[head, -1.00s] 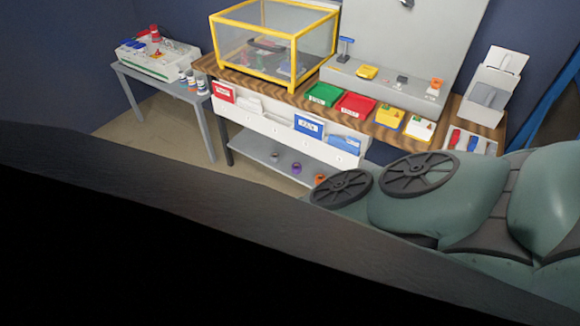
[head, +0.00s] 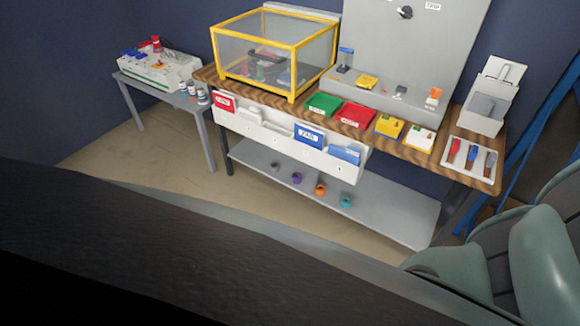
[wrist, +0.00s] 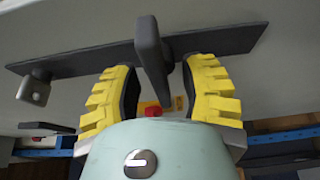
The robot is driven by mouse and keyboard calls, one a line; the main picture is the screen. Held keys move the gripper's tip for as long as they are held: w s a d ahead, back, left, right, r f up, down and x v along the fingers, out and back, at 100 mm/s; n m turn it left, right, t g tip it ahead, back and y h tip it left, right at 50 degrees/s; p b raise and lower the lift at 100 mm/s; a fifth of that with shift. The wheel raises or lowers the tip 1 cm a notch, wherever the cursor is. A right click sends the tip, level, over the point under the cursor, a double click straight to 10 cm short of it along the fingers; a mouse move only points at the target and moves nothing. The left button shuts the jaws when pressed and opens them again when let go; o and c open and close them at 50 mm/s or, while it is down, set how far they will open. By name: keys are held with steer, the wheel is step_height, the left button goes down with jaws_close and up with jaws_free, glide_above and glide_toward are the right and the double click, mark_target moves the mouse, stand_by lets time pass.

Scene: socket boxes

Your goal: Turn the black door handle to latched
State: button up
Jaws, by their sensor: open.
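In the wrist view, a long dark bar (wrist: 85,62) runs across a pale flat surface. A black handle (wrist: 150,50) stands out from the middle of the bar. My gripper (wrist: 160,66) has yellow ribbed fingers spread apart, one on each side of the handle. I see a gap on the right side; contact on the left is not clear. The handle's latch state cannot be told from this view. My gripper and this handle are not seen in the head view.
In the head view, a wooden bench (head: 285,98) holds a yellow-framed clear case (head: 277,45), coloured trays and a grey panel (head: 385,50) with a black knob (head: 404,12). A side table (head: 185,100) stands at left. Open floor (head: 140,150) lies in front.

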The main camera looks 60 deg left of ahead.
steer(key=shift+w, duration=0.2)
steer(key=shift+s, duration=0.1)
jaws_close()
stand_by(0.4)
